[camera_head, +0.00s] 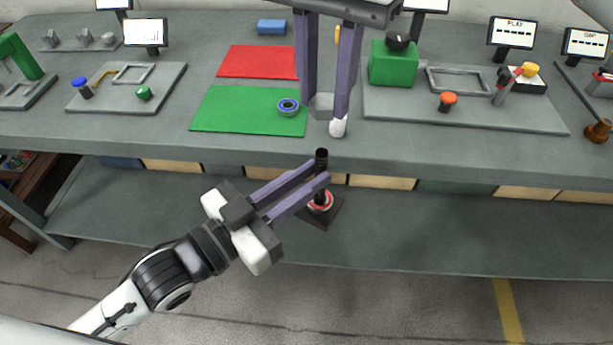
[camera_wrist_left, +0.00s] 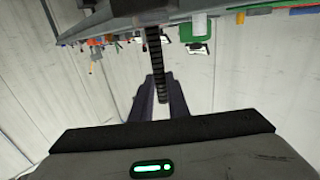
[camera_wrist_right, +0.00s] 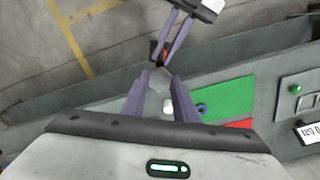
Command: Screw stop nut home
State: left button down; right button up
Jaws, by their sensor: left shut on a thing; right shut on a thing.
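A screw jack with a black threaded screw (camera_head: 321,157), a red ring (camera_head: 322,204) and a dark square base stands upright in front of the bench edge. My left gripper (camera_head: 321,172) is shut on the screw near its top; the thread (camera_wrist_left: 153,45) also shows between its fingers in the left wrist view. My right gripper (camera_head: 328,113) points down, shut on a grey hexagonal nut (camera_head: 321,106). In the right wrist view the nut (camera_wrist_right: 158,79) sits between the fingertips, close to the screw's top. It appears above the screw and apart from it.
A blue ring (camera_head: 288,106) lies on the green mat (camera_head: 235,113); a white knob (camera_head: 338,127) is beside it. A red mat (camera_head: 258,62) lies behind. Grey fixture plates (camera_head: 540,120) stand either side.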

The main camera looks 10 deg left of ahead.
aim_at(325, 101)
jog(key=shift+f, duration=0.15)
jog(key=shift+f, duration=1.85)
jog(key=shift+f, duration=0.9)
jog(key=shift+f, duration=0.55)
